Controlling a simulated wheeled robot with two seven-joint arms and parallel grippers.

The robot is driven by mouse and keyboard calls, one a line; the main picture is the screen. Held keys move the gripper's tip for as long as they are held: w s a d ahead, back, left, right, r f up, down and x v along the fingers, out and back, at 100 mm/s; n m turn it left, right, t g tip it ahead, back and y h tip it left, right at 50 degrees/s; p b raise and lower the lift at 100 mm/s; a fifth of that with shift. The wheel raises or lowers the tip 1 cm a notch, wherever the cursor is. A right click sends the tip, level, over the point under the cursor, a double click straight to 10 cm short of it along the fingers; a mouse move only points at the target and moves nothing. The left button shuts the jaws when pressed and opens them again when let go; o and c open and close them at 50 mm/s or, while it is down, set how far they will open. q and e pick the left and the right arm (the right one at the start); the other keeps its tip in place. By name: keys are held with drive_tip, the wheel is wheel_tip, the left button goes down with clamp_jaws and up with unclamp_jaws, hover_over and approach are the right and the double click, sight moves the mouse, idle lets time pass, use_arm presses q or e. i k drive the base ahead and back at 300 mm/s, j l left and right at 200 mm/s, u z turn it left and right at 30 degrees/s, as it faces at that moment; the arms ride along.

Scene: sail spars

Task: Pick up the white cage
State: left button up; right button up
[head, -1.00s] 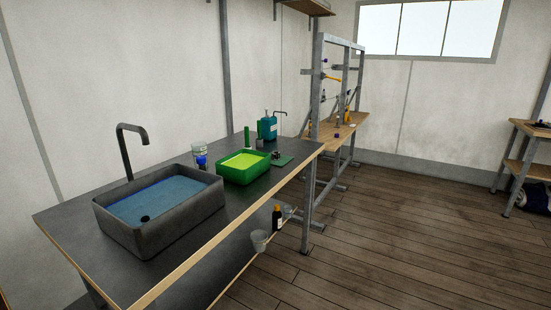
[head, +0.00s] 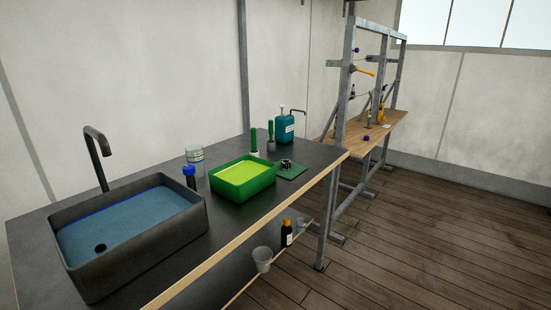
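I cannot make out a white cage in the head view. Neither of my grippers is in view.
A dark counter (head: 219,234) holds a sink (head: 130,232) with blue water, a green tray (head: 243,178) and a teal jug (head: 285,128). A cup (head: 262,259) and a dark bottle (head: 286,233) stand on the lower shelf. A metal frame with a wooden bench (head: 372,136) stands behind. The wooden floor (head: 435,235) at right is clear.

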sight(285, 164)
drive_tip(key=i+l+u, duration=0.3)
drive_tip(key=i+l, duration=0.15)
drive_tip(key=l, duration=0.2)
drive_tip(key=i+l+u, duration=0.15)
drive_tip(key=l, duration=0.2)
drive_tip(key=i+l+u, duration=0.15)
drive_tip(key=l, duration=0.25)
drive_tip(key=i+l+u, duration=0.15)
drive_tip(key=l, duration=0.25)
drive_tip(key=i+l+u, duration=0.15)
drive_tip(key=l, duration=0.25)
drive_tip(key=i+l+u, duration=0.15)
drive_tip(key=l, duration=0.3)
